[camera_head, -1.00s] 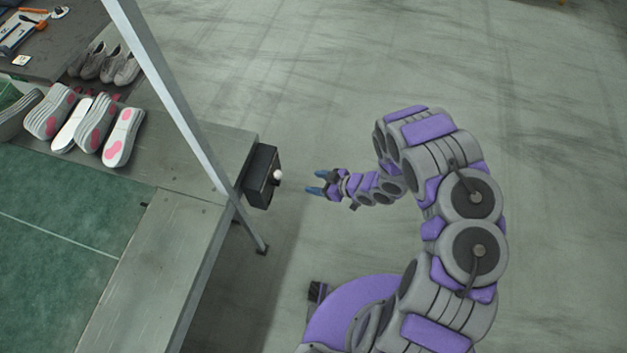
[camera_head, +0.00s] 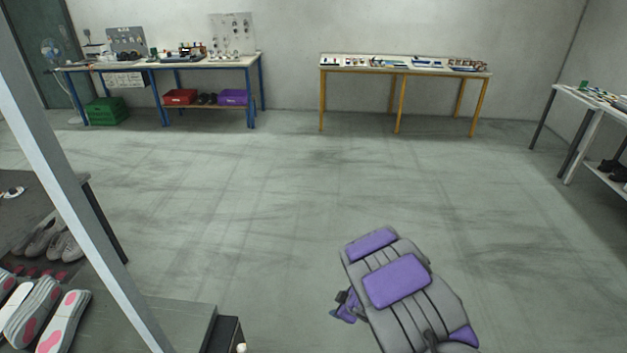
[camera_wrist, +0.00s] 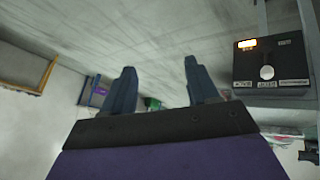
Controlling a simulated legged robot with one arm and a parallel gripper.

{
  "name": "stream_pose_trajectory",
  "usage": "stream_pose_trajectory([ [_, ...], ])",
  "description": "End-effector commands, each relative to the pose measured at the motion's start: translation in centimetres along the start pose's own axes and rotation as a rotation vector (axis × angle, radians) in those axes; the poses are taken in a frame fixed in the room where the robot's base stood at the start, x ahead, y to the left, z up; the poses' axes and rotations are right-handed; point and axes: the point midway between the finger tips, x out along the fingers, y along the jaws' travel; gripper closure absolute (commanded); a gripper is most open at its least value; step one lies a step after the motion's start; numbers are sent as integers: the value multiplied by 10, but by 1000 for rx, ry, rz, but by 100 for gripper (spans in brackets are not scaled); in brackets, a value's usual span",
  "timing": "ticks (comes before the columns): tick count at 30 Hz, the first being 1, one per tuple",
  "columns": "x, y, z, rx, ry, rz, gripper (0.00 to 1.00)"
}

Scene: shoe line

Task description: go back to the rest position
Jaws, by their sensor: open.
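My gripper (camera_wrist: 160,88) shows in the wrist view with its two blue-grey fingers spread apart and nothing between them. In the head view my arm stands at the bottom centre and hides most of the gripper. A dark control box (camera_wrist: 268,65) with a round pale knob and a small lit orange display is to the right of the fingers in the wrist view, apart from them. In the head view the same box (camera_head: 226,336) is at the bottom edge, left of my arm.
A slanted metal post (camera_head: 75,190) and the line table (camera_head: 180,318) with shoes and soles (camera_head: 62,322) are at the left. A blue-legged bench (camera_head: 160,64), a yellow-legged table (camera_head: 405,67) and a right-hand table (camera_head: 590,97) stand farther off. The middle floor is clear.

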Motion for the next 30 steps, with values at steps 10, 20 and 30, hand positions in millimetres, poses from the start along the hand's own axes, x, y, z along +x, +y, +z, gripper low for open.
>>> stream_pose_trajectory([
  [10, -139, 102, 28, 190, -325, 305, 41],
  [20, -277, 96, 47, 484, -545, 430, 41],
  [30, -384, 7, 46, 802, -685, 357, 41],
])
